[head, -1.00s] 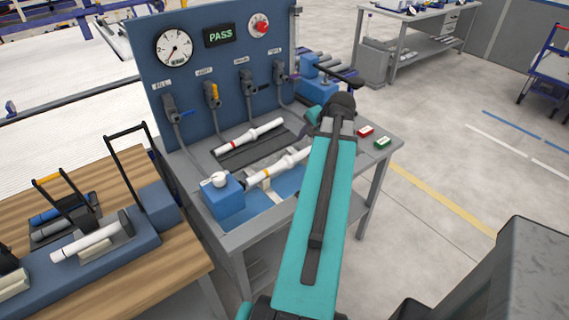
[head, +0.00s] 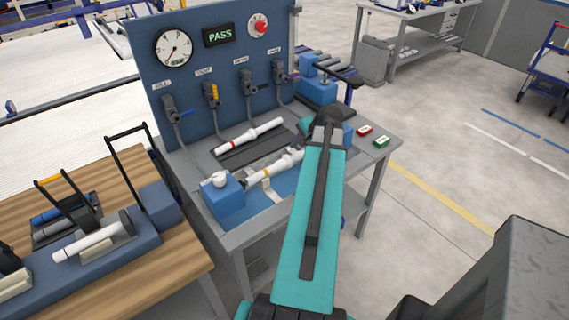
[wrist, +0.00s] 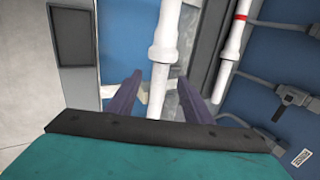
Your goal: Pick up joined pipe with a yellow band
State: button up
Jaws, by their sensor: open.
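The white joined pipe with a yellow band (head: 287,160) lies across the blue test bench in the head view, its near end at a blue clamp block (head: 224,200). My arm hides its far end. In the wrist view the white pipe (wrist: 164,50), with its thicker joint, runs up between the two dark fingers of my gripper (wrist: 161,80). The fingers stand apart on either side of it, with a visible gap. The yellow band does not show clearly in the wrist view. My gripper is open; the head view mostly hides it behind my arm.
A white pipe with a red band (head: 250,135) lies on a dark tray just behind; it also shows in the wrist view (wrist: 234,45). A panel with a gauge (head: 174,48) and valves rises at the back.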

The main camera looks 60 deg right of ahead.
aim_at(293, 157)
jog(key=shift+w+a+f+p, duration=0.15)
jog(key=shift+w+f+p, duration=0.75)
jog(key=shift+f, duration=0.35)
jog(key=shift+x, duration=1.1)
grip_shut()
